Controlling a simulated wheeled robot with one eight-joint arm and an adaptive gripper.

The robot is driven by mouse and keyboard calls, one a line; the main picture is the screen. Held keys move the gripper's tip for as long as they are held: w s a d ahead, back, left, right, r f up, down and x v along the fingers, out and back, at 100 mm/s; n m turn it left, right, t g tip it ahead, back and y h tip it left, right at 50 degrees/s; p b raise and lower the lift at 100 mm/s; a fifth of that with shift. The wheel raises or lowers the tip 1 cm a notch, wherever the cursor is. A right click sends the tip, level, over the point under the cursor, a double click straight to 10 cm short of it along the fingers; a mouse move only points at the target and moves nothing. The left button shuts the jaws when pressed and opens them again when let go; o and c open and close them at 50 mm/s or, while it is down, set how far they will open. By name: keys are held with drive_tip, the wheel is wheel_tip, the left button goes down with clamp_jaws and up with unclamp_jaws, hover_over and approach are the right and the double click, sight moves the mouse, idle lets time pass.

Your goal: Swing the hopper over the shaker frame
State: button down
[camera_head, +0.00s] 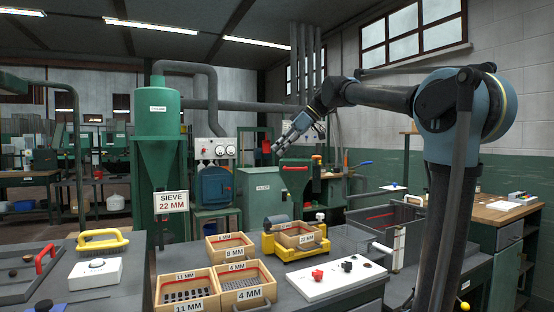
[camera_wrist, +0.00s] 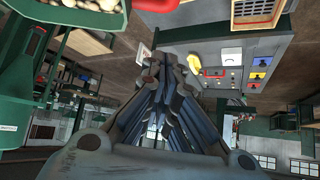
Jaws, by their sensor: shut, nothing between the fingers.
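The green hopper (camera_head: 297,183) stands at the middle back, with a red bar on its front. In the wrist view a green hopper-like container (camera_wrist: 110,24) with pale lumps in it fills the upper left, cut by the frame edge, a red part beside it. The yellow shaker frame (camera_head: 268,246) sits on the bench in front, bearing a wooden sieve box marked 22 MM (camera_head: 308,241). The hopper is behind the frame, not above it. My gripper (camera_head: 281,150) is raised beside the hopper's top left, shut and empty; its fingers (camera_wrist: 163,62) converge in the wrist view. Contact cannot be told.
Wooden sieve boxes marked 11 MM (camera_head: 187,291), 4 MM (camera_head: 246,289) and 8 MM (camera_head: 230,246) stand left of the shaker frame. A white control panel (camera_head: 335,280) lies in front. A sign (camera_head: 172,202) reads SIEVE 22 MM. A grey open bin (camera_head: 385,222) stands right.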

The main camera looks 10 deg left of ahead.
drive_tip(key=v, duration=0.5)
drive_tip(key=shift+w+a, duration=0.1)
drive_tip(key=shift+w, duration=0.1)
drive_tip(key=s+d+f+m+h, duration=0.3)
drive_tip(key=s+d+f+m, duration=0.3)
drive_tip(key=f, duration=1.1)
drive_tip(key=s+d+f+m+t+h, duration=0.1)
drive_tip(key=s+d+f+m+h, duration=0.2)
drive_tip(key=s+d+f, duration=1)
drive_tip(key=s+d+f+m+t+h, duration=0.1)
drive_tip(key=s+d+f+m, duration=0.7)
drive_tip(key=f, duration=1.2)
drive_tip(key=s+d+h, duration=0.1)
drive_tip(key=d, duration=0.3)
drive_tip(key=shift+s+f+m+h, duration=0.15)
drive_tip(key=shift+f+m+h, duration=0.15)
drive_tip(key=shift+f+h, duration=0.1)
drive_tip(key=shift+w+f, duration=0.15)
drive_tip(key=shift+w, duration=0.3)
